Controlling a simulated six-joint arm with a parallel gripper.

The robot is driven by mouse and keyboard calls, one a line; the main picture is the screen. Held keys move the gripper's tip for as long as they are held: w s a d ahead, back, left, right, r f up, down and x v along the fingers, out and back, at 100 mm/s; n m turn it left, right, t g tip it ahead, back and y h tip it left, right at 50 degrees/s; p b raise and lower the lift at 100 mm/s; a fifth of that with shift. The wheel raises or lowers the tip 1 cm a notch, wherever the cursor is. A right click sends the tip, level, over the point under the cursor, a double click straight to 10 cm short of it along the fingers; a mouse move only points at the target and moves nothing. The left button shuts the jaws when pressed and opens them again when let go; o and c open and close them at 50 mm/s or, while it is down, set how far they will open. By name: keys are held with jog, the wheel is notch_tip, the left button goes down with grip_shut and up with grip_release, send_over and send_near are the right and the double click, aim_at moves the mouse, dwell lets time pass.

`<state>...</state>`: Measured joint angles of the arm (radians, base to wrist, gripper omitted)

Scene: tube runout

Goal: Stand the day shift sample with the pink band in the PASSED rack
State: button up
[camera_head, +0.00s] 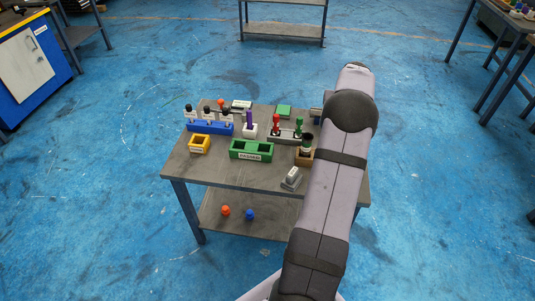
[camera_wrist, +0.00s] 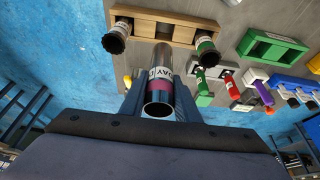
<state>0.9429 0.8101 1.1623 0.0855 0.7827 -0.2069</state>
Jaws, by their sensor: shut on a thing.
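My gripper (camera_wrist: 158,98) is shut on the sample tube (camera_wrist: 160,80), which has a white label reading "DAY" and a pink band. The tube's dark round end faces the wrist camera. Its far end is by the middle of a tan rack (camera_wrist: 150,28); I cannot tell whether it is still in a slot. The green PASSED rack (camera_head: 251,155) stands at the front middle of the table; a green rack with two empty compartments, probably the same, shows in the wrist view (camera_wrist: 270,46). In the head view my arm hides the gripper and held tube.
Two dark-capped tubes (camera_wrist: 117,38) (camera_wrist: 207,52) stand in the tan rack, close on either side. A blue rack (camera_head: 210,128), yellow bin (camera_head: 200,145), purple tube (camera_head: 249,119), grey rack (camera_head: 285,139) with red and green tubes, and grey device (camera_head: 291,179) share the table.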

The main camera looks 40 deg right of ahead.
jog(key=shift+w, duration=0.1)
jog(key=w+a+f+n+t+y+p, duration=0.1)
jog(key=w+a+n+p, duration=0.5)
jog(key=w+a, duration=1.2)
jog(key=f+n+y, duration=0.1)
jog(key=n+y, duration=0.1)
jog(key=n, duration=0.1)
jog(key=shift+f, duration=0.15)
jog(key=shift+f+b, duration=2)
jog(key=shift+f, duration=0.55)
jog(key=shift+f, duration=0.15)
jog(key=shift+f+b, duration=2.05)
jog(key=shift+f, duration=0.65)
jog(key=o, duration=1.2)
